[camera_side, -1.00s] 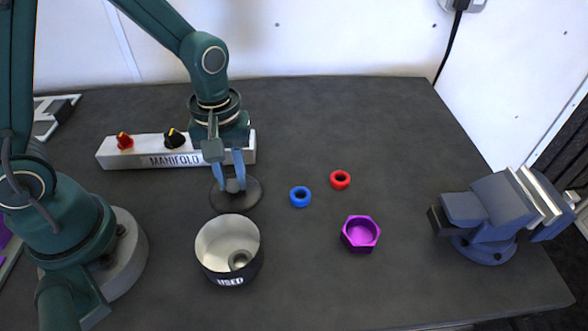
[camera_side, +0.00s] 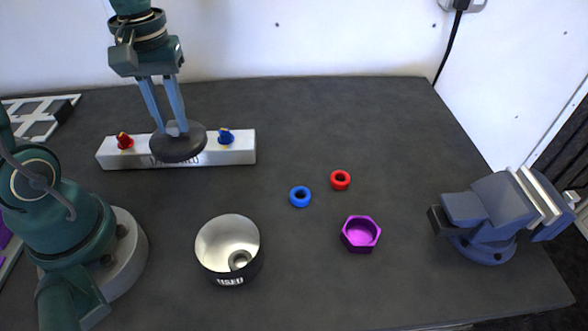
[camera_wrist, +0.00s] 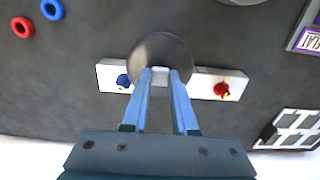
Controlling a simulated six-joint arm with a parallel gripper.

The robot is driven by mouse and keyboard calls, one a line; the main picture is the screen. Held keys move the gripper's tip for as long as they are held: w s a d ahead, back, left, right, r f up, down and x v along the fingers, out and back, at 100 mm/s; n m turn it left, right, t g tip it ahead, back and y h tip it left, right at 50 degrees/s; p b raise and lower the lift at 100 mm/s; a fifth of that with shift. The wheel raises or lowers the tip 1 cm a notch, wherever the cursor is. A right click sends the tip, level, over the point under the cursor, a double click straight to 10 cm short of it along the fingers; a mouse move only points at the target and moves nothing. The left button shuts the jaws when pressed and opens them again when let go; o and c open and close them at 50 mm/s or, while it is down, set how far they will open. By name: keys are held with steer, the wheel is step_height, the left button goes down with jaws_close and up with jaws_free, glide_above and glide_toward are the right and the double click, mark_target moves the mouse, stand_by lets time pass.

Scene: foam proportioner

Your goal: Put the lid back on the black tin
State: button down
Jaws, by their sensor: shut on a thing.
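The black tin (camera_side: 231,273), marked USED, stands open and upright on the bench in the side view. A small metal piece (camera_side: 239,260) lies inside it. My gripper (camera_side: 176,128) is shut on the knob of the round dark lid (camera_side: 178,147). It holds the lid in the air, in front of the manifold block in the side view, up and to the left of the tin. The wrist view shows the lid (camera_wrist: 160,50) under the fingers. A grey rim at the top edge of the wrist view may be the tin.
The white manifold block (camera_side: 240,150) has a red knob (camera_side: 124,141) and a blue knob (camera_side: 225,137); the lid hides its middle. A blue ring (camera_side: 300,196), red ring (camera_side: 340,179), purple hex piece (camera_side: 361,233) and blue-grey vise (camera_side: 490,215) are to the right.

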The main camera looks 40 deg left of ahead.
mark_target(189, 144)
steer(key=shift+s+a+r, duration=0.25)
steer(key=shift+a+r, duration=0.3)
steer(key=shift+a, duration=0.35)
steer(key=shift+s+r+n, duration=0.1)
steer(key=shift+n, duration=0.8)
steer(key=shift+d+n, duration=0.15)
steer(key=shift+n, duration=1.25)
steer(key=d, duration=0.2)
steer(key=w+d, duration=0.1)
steer(key=d, duration=0.1)
steer(key=shift+d+r, duration=0.2)
steer(key=shift+d, duration=0.2)
steer(key=s+d+m, duration=0.2)
steer(key=s+d, duration=0.1)
steer(key=d, duration=0.5)
steer(key=s+d+m, duration=0.2)
steer(key=s+d, duration=0.1)
steer(key=d, duration=0.4)
steer(key=shift+w+d+f, duration=0.1)
steer(key=shift+w+f, duration=0.05)
steer(key=shift+f, duration=2.75)
steer(key=shift+f, duration=0.15)
